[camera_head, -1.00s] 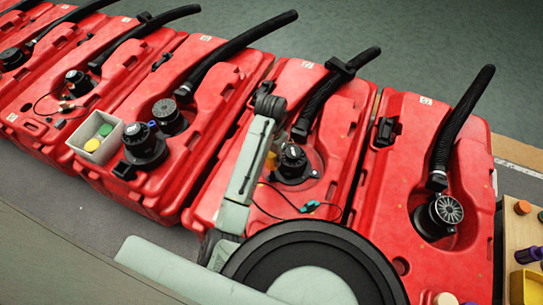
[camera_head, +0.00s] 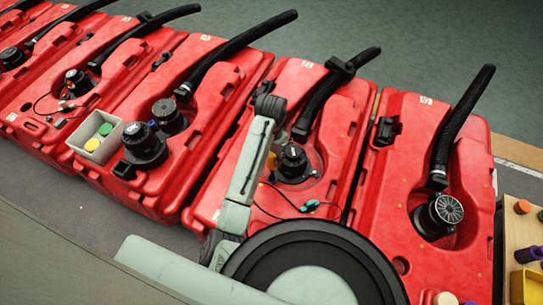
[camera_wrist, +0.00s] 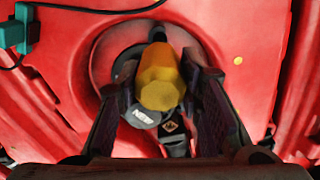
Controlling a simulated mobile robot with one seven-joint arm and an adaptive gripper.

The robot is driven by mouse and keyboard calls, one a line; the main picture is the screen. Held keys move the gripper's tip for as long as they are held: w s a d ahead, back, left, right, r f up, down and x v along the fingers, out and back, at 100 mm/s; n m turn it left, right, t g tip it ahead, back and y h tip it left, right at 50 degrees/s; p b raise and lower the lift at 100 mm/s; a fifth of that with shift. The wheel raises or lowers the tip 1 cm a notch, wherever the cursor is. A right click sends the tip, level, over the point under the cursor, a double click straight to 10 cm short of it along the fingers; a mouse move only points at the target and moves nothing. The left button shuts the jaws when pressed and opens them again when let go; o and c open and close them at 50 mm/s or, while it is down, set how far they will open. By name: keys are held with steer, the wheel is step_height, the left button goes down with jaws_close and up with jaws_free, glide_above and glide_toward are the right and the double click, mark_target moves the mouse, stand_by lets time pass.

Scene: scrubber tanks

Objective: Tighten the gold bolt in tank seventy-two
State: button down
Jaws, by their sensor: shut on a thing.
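The gold bolt (camera_wrist: 160,78) is a chunky yellow-gold piece in the middle of the wrist view. It stands over a round recess in a red tank (camera_wrist: 55,90). My gripper (camera_wrist: 160,70) is shut on it, with one dark finger on each side. In the head view the bolt (camera_head: 271,160) shows as a small yellow patch beside the black cap (camera_head: 293,161). My arm hides most of my gripper there. I cannot read a number on the tank.
Red tanks with black hoses (camera_head: 462,115) stand in a close row. A white bin (camera_head: 97,137) with yellow and green lids sits on a tank to the left. A thin black cable with a teal connector (camera_wrist: 14,32) lies close by. A wooden board (camera_head: 520,235) with coloured pieces is at right.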

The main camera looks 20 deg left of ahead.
stand_by(0.4)
steer(key=shift+r+p, duration=2.3)
steer(key=shift+r, duration=0.2)
